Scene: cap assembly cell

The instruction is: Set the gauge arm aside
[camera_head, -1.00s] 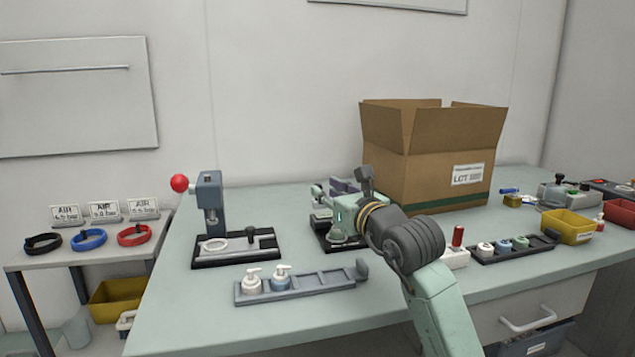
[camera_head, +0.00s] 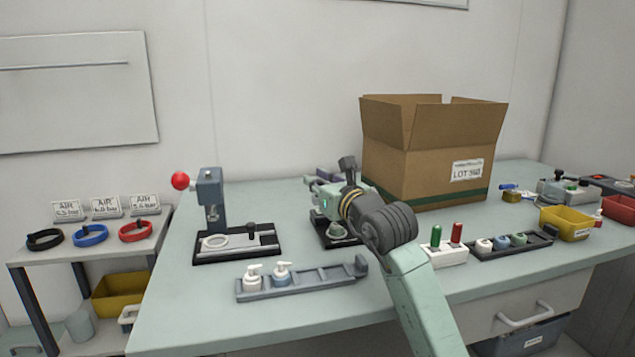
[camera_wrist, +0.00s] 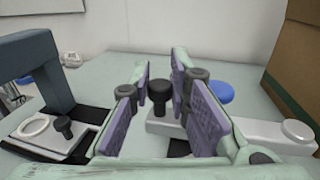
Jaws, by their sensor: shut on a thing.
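In the head view my gripper (camera_head: 325,190) is over a dark fixture (camera_head: 335,242), left of the cardboard box. A similar bar with a ring and black knob (camera_head: 251,231) lies on the left press's base.
The press (camera_head: 210,200) with a red ball handle stands left. A grey rack (camera_head: 320,282) with two pump heads lies in front. The open cardboard box (camera_head: 425,165) is close on the right. A white block (camera_head: 445,252) holds green and red pegs. Bare tabletop (camera_head: 190,300) shows front left.

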